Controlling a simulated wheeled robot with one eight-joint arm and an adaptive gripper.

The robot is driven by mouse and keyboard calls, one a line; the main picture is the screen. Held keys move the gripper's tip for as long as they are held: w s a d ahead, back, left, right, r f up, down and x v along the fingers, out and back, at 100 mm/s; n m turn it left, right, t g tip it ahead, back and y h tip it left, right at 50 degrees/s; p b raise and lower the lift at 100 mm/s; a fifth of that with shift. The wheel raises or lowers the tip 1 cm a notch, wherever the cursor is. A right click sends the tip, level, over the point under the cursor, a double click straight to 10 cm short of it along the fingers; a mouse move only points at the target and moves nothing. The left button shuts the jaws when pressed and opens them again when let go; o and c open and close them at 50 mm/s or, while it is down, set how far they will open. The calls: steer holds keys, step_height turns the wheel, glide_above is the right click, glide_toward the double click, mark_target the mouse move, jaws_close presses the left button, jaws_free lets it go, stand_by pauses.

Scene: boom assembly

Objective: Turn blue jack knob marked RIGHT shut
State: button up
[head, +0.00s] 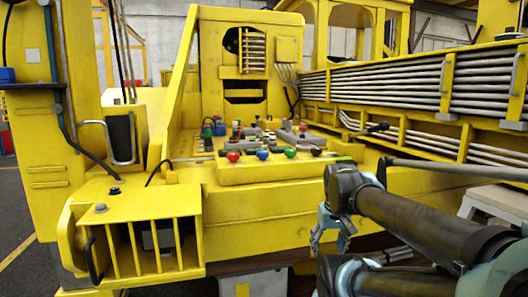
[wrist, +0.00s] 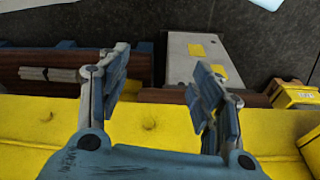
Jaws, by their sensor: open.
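A blue knob (head: 262,155) sits on the front strip of the yellow control panel (head: 270,174) in the head view. It stands between a red knob (head: 233,157) and a green knob (head: 290,153). No lettering on it is readable. My gripper (head: 328,240) is below and to the right of the panel, in front of the yellow machine, apart from the knobs. In the wrist view my gripper (wrist: 160,78) is open and empty, its two fingers spread apart. No knob shows in the wrist view.
A black knob (head: 316,152) is at the right of the row. More small controls (head: 245,132) stand behind it. A yellow slotted box (head: 150,245) juts out at the lower left. Pipes (head: 420,85) run along the right side. A pale box (wrist: 200,58) lies beyond my fingers.

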steer(key=w+a+r+n+y, duration=0.1)
steer(key=w+a+r+n, duration=0.2)
steer(key=w+r, duration=0.65)
steer(key=w+a+r+n+y, duration=0.1)
steer(key=w+a+r+n, duration=0.4)
steer(key=r, duration=0.8)
steer(key=n+y, duration=0.2)
steer(key=n, duration=0.1)
glide_toward(263, 152)
steer(key=x, duration=0.8)
steer(key=shift+w+a+f, duration=0.15)
steer(key=shift+w+f, duration=0.15)
steer(key=shift+w, duration=0.1)
steer(key=shift+c, duration=0.6)
steer(key=c, duration=0.9)
